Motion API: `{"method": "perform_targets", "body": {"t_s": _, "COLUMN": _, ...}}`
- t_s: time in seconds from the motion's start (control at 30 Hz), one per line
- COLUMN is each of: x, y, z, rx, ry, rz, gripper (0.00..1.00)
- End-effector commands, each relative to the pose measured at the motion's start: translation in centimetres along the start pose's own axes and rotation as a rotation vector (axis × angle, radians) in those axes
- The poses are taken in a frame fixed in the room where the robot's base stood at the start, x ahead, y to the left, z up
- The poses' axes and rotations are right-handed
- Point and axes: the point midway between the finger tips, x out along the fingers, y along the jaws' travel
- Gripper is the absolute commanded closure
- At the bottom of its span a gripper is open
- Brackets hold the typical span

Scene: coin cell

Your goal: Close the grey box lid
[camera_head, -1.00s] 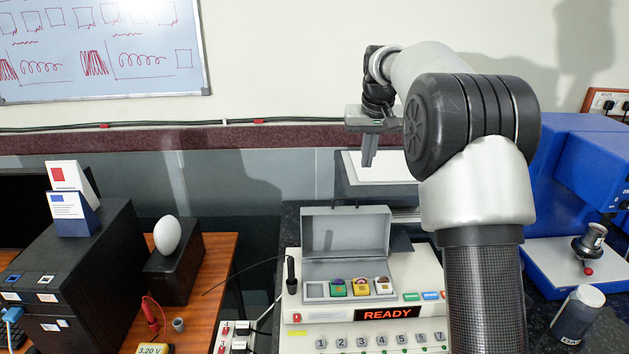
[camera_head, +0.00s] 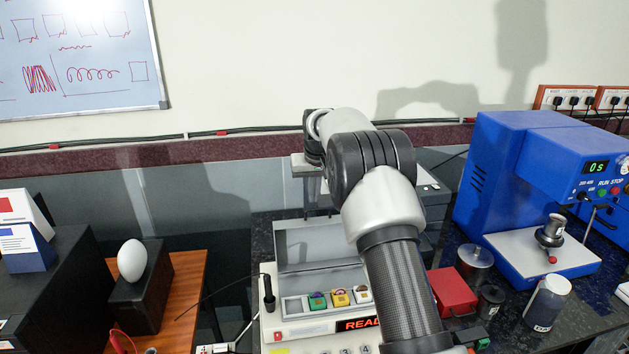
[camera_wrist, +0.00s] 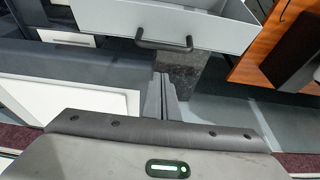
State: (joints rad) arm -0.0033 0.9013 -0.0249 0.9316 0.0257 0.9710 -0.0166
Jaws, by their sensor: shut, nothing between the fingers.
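The grey box lid (camera_head: 322,243) stands open, raised at the back of the box on the white READY unit. The box's open compartments (camera_head: 292,306) hold several coloured items. In the wrist view, the lid (camera_wrist: 205,22) fills the top, with a dark bar handle (camera_wrist: 165,43) at its edge. My gripper (camera_wrist: 165,82) is shut and empty, its fingers together just below the handle and apart from it in the picture. In the head view my gripper is behind the lid, and my arm partly hides it and the right part of the unit.
A red box (camera_head: 452,292), metal canisters and a blue press (camera_head: 520,190) stand to the right. A black probe (camera_head: 268,292) stands upright at the box's left. A white egg-like object (camera_head: 132,260) sits on a black block at left. Dark countertop lies behind the unit.

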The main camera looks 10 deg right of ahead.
Motion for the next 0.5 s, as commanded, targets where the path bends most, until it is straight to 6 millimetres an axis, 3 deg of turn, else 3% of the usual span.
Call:
{"method": "perform_targets", "body": {"t_s": 0.03, "x": -0.8, "y": 0.0, "z": 0.5, "rx": 0.000, "ry": 0.003, "rz": 0.000, "gripper": 1.00}}
{"method": "perform_targets", "body": {"t_s": 0.3, "x": -1.5, "y": 0.0, "z": 2.9, "rx": 0.000, "ry": 0.003, "rz": 0.000, "gripper": 1.00}}
{"method": "perform_targets", "body": {"t_s": 0.5, "x": -1.7, "y": 0.0, "z": 3.5, "rx": 0.000, "ry": 0.002, "rz": 0.000, "gripper": 1.00}}
